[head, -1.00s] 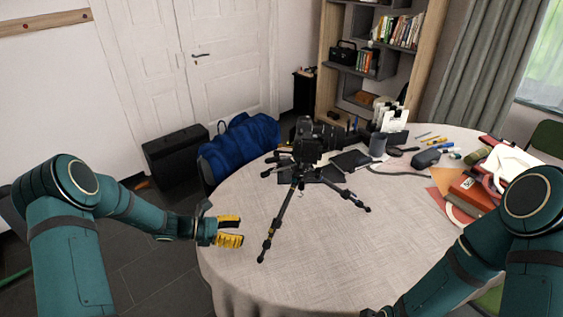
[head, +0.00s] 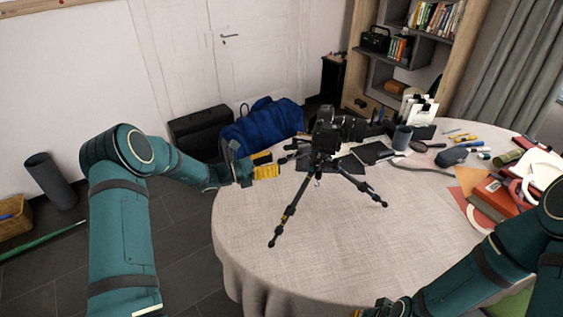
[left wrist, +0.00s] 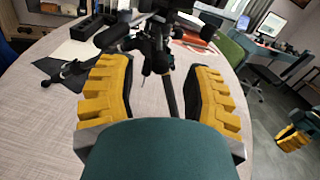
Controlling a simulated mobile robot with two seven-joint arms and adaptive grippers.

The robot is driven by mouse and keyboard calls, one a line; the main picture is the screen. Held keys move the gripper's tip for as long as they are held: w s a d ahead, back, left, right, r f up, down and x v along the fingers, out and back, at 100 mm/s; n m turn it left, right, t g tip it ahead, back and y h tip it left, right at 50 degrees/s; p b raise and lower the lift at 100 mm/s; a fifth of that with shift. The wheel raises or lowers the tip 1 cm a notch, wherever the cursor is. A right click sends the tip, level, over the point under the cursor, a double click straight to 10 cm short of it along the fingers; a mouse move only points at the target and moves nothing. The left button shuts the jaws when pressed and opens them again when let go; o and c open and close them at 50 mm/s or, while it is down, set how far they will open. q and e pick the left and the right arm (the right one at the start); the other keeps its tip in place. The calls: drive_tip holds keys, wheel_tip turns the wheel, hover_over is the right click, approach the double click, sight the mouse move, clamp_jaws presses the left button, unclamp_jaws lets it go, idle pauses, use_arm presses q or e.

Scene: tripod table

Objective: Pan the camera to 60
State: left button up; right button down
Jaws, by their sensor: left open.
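A black camera (head: 326,130) with a long lens sits on a black tripod (head: 348,176), which stands with its legs spread on the round table. My left gripper (head: 268,165) is open and empty, just left of the tripod head and apart from it in the head view. In the left wrist view, the open yellow fingers of my left gripper (left wrist: 160,66) face the tripod (left wrist: 162,55), whose upper part shows between and beyond them. The camera's top is cut off there. My right gripper (left wrist: 292,138) shows small at the right edge of the left wrist view; its opening is unclear.
The round table (head: 280,255) has a clear cloth at the front. Red books (head: 492,198) lie at the right. A blue bag (head: 262,125) is beyond the table's left edge.

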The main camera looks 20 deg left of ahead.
sight(281, 161)
use_arm(q)
drive_tip(key=shift+x, duration=1.7)
clamp_jaws()
